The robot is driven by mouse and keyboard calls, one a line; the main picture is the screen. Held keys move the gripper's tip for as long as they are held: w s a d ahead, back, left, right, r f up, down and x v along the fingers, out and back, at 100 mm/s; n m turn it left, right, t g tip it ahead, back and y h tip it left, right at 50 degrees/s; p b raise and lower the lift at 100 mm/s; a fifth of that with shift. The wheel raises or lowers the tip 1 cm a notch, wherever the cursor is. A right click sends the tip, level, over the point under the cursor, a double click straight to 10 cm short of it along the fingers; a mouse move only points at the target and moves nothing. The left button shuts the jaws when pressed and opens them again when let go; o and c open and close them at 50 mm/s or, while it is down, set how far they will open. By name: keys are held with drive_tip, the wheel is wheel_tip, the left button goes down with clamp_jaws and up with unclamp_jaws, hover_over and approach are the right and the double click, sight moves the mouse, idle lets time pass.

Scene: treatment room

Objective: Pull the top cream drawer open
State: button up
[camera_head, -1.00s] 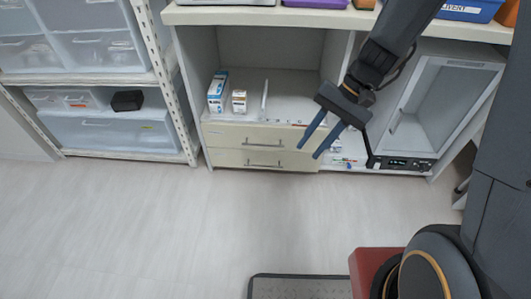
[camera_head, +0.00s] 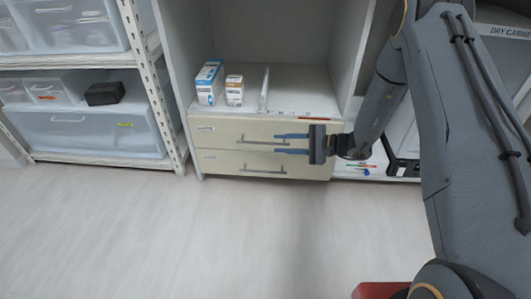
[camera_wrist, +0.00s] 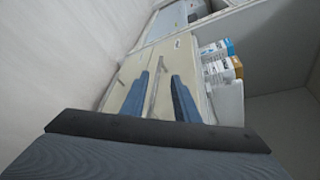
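The top cream drawer (camera_head: 222,134) is shut, above a second cream drawer (camera_head: 215,163) that is also shut, in the white cabinet. Its silver bar handle (camera_head: 258,141) runs across its front. My gripper (camera_head: 278,143) is open, its two blue fingers pointing left in the head view, one above the other, at the right end of the top handle. In the wrist view the fingers (camera_wrist: 160,97) reach toward the drawer fronts, and the top drawer's handle (camera_wrist: 157,85) shows between them. I cannot tell whether the fingers touch the handle.
Two small boxes (camera_head: 209,83) and a thin white panel (camera_head: 264,90) stand on the shelf above the drawers. A white rack (camera_head: 150,100) with clear bins stands at the left. The floor (camera_head: 220,225) before the drawers is clear.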

sight(265, 143)
drive_tip(key=w+f, duration=0.1)
drive_tip(key=w+f+t+b, duration=0.1)
drive_tip(key=f, duration=0.1)
drive_tip(key=shift+w+d+m, duration=0.1)
drive_tip(key=shift+w+m, duration=0.15)
drive_tip(key=shift+m, duration=0.05)
drive_tip(key=b+x, duration=0.3)
drive_tip(key=x, duration=0.4)
drive_tip(key=shift+c, duration=0.3)
clamp_jaws()
